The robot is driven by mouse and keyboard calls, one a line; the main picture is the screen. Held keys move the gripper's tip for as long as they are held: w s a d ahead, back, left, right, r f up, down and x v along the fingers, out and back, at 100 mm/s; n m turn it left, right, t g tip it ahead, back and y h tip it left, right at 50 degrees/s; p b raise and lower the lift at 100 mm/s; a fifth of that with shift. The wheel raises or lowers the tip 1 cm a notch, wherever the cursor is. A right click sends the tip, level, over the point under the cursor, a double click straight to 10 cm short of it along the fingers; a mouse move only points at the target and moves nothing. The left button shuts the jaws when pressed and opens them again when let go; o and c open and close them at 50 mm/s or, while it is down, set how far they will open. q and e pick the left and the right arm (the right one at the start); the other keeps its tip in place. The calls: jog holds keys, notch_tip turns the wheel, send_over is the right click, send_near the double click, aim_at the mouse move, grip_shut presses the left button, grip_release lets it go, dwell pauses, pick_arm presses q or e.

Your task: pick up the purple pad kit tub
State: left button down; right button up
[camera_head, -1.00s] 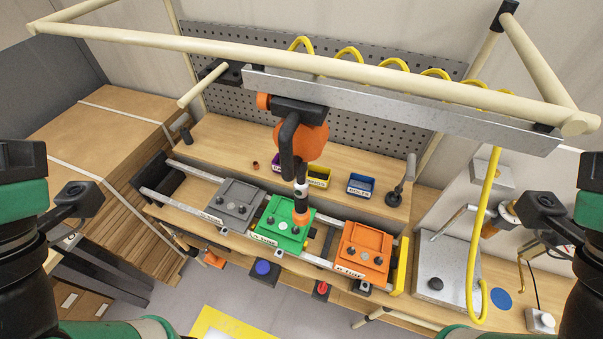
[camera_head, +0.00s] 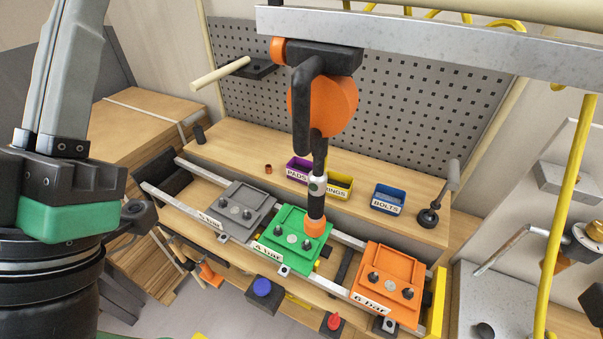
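The purple pad kit tub (camera_head: 297,172), labelled PADS, sits on the wooden shelf behind the pallets. Its right part is partly hidden by the hanging tool and the yellow tub. My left arm shows large at the left edge of the picture. Its gripper fingers are not visible, and no part of it is near the tub. My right gripper is not in view.
A yellow RINGS tub (camera_head: 340,186) and a blue BOLTS tub (camera_head: 388,199) stand right of the purple one. An orange-black tool (camera_head: 322,105) hangs in front of them. Grey (camera_head: 240,205), green (camera_head: 293,240) and orange (camera_head: 388,285) pallets lie on rails in front.

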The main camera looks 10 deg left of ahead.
pick_arm(q)
grip_release()
dwell(0.5)
